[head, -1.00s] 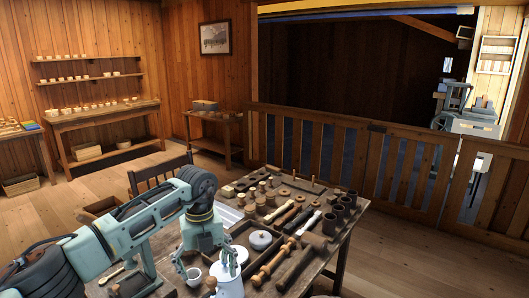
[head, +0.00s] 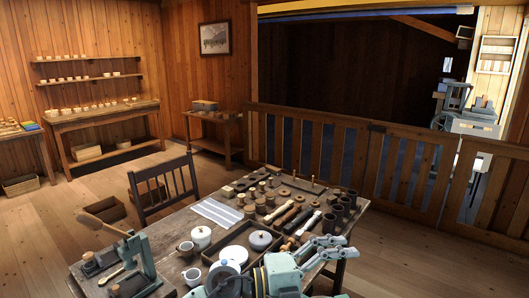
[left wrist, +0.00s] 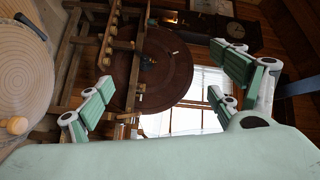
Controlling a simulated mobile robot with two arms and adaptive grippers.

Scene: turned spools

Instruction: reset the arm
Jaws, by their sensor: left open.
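My left gripper (head: 336,247) is at the front right of the worktable (head: 375,232) in the head view, its fingers pointing right. The arm is folded in at the bottom edge. In the left wrist view the two green-padded fingers (left wrist: 165,90) stand wide apart with nothing between them. Behind them are a large brown round disc and a bright window. My right gripper is in neither view.
A lever tool (head: 128,262) stands front left. A dark chair (head: 163,190) is behind. Floor to the right is clear.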

